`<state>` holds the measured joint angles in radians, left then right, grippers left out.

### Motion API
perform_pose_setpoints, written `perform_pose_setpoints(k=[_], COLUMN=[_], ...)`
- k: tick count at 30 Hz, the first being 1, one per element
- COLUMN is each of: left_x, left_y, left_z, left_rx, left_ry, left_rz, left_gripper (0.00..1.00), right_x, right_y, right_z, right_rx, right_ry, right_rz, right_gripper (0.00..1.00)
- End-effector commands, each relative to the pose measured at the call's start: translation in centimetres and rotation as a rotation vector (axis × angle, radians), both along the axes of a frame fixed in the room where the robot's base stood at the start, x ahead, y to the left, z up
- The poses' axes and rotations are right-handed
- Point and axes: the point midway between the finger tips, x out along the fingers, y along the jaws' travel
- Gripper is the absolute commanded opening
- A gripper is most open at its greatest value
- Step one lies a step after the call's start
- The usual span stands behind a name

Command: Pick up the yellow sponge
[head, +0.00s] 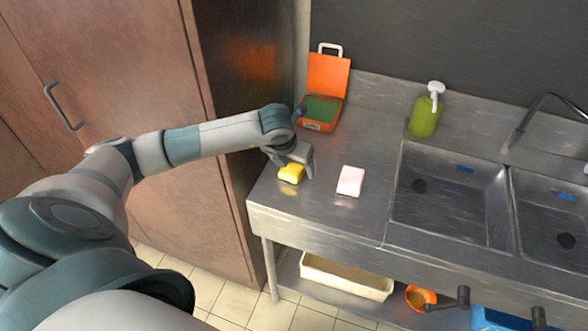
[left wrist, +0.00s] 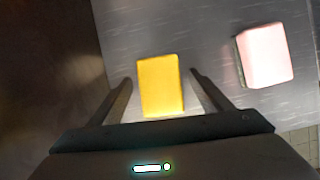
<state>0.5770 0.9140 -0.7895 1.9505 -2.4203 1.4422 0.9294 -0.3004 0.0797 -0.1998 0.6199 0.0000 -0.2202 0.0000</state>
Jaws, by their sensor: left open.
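The yellow sponge (head: 291,173) lies on the left part of the steel counter in the head view. In the left wrist view the yellow sponge (left wrist: 160,85) sits between the two fingers, with a gap on each side. My left gripper (head: 298,165) is open right at the sponge in the head view. The left gripper's fingers (left wrist: 160,88) also show in the left wrist view, spread on either side of it. I cannot tell how far above the counter the fingertips are. My right gripper is not in view.
A pink sponge (head: 351,181) lies to the right of the yellow one. An open orange box (head: 322,112) stands behind. A green soap bottle (head: 425,113) and sinks (head: 450,195) are farther right. A brown cabinet (head: 110,70) borders the counter's left side.

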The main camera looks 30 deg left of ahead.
Motion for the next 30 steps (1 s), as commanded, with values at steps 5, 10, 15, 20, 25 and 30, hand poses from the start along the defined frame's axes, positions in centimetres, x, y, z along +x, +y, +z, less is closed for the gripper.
perform_pose_setpoints(k=[5, 10, 15, 20, 25, 30], left_x=[0.0, 0.0, 0.0, 0.0, -0.01, 0.0], left_y=[0.01, 0.01, 0.01, 0.02, 0.02, 0.01], left_z=[-0.01, -0.11, -0.22, -0.27, -0.23, -0.23], left_rx=[0.0, 0.0, 0.0, 0.0, 0.0, 0.0], left_ry=[0.0, 0.0, 0.0, 0.0, 0.0, 0.0], left_rz=[0.0, 0.0, 0.0, 0.0, 0.0, 0.0], left_gripper=[0.72, 0.72, 0.72, 0.69, 0.29, 0.28], right_x=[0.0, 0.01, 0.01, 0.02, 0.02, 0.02], right_y=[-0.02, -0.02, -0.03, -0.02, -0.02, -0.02], right_z=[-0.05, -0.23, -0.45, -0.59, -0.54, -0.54], right_rx=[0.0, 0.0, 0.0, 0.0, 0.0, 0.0], right_ry=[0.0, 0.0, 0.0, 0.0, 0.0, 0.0], right_rz=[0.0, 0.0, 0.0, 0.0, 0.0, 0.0], right_gripper=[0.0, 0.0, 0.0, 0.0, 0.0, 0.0])
